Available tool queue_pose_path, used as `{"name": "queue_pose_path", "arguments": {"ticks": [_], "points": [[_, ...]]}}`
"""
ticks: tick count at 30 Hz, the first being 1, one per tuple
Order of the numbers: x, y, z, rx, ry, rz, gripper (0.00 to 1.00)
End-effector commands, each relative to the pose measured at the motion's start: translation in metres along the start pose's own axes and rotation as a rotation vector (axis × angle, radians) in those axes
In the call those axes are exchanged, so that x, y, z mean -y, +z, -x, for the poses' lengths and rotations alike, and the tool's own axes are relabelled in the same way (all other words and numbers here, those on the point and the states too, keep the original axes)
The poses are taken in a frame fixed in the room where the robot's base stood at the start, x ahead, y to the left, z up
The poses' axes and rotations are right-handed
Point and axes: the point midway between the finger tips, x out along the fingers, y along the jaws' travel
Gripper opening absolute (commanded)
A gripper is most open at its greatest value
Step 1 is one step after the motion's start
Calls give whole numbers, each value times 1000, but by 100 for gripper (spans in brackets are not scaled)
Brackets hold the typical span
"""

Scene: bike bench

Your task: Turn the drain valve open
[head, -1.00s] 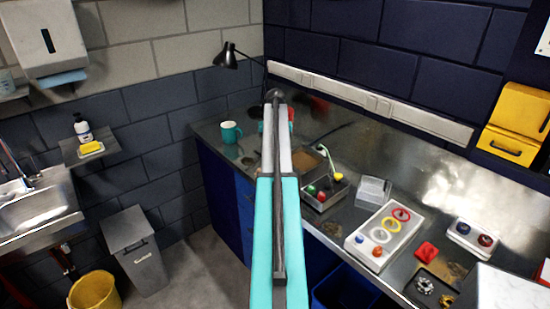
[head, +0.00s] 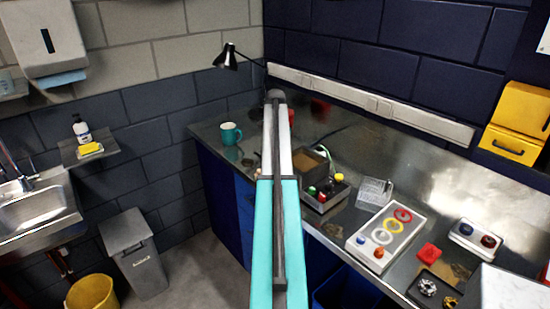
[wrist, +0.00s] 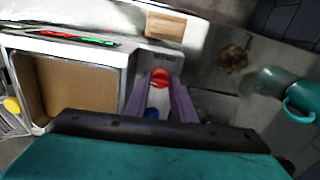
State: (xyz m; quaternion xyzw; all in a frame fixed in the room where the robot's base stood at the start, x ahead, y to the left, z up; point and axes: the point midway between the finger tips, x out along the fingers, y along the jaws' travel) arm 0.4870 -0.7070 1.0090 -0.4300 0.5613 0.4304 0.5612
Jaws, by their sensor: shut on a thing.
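In the wrist view my gripper (wrist: 161,98) has its two pale purple fingers on either side of a red knob (wrist: 160,77), which looks like the drain valve's handle. The fingers are shut on it. A blue part (wrist: 152,112) shows lower down between the fingers. In the head view my own arm hides the gripper and the valve.
A teal mug (head: 231,133) stands on the metal bench left of my arm, and also shows in the wrist view (wrist: 300,103). A brown open bin (wrist: 68,88) lies left of my fingers. A desk lamp (head: 228,58) stands behind. A box with coloured knobs (head: 325,195) is right.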

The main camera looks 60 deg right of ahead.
Motion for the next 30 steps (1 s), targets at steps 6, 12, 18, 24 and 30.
{"name": "queue_pose_path", "arguments": {"ticks": [6, 12, 18, 24, 30], "points": [[3, 3, 0, 5, -5, -72, 1], [3, 2, 0, 4, -5, -92, 1], [3, 2, 1, 4, -6, -92, 1], [2, 2, 1, 3, -5, -92, 41], [1, 0, 0, 2, -3, -93, 42]]}}
